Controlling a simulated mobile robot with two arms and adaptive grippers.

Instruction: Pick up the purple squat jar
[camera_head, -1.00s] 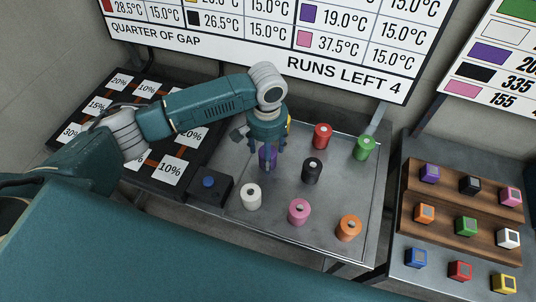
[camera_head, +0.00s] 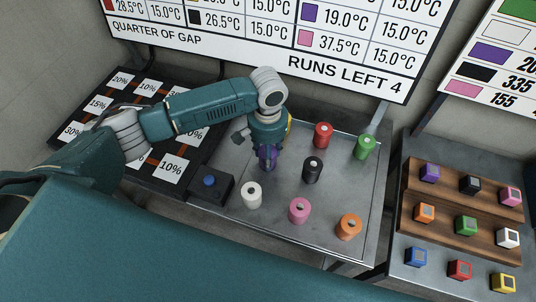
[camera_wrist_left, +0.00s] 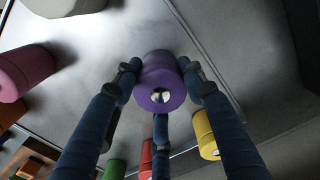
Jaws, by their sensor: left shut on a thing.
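The purple squat jar (camera_head: 266,163) is near the left part of the grey metal tray, mostly covered by my left gripper (camera_head: 267,152). In the left wrist view the purple jar (camera_wrist_left: 161,84) sits between the dark blue fingers of my left gripper (camera_wrist_left: 160,74), with fingers touching its sides. The gripper is shut on it. Whether the jar's base is clear of the tray is hard to tell. My right gripper is not in view.
On the tray (camera_head: 335,222) stand white (camera_head: 251,195), pink (camera_head: 299,210), orange (camera_head: 348,227), black (camera_head: 312,170), red (camera_head: 322,136) and green (camera_head: 365,147) jars. A yellow jar (camera_wrist_left: 206,135) stands close behind the gripper. A box with a blue button (camera_head: 209,182) is at left.

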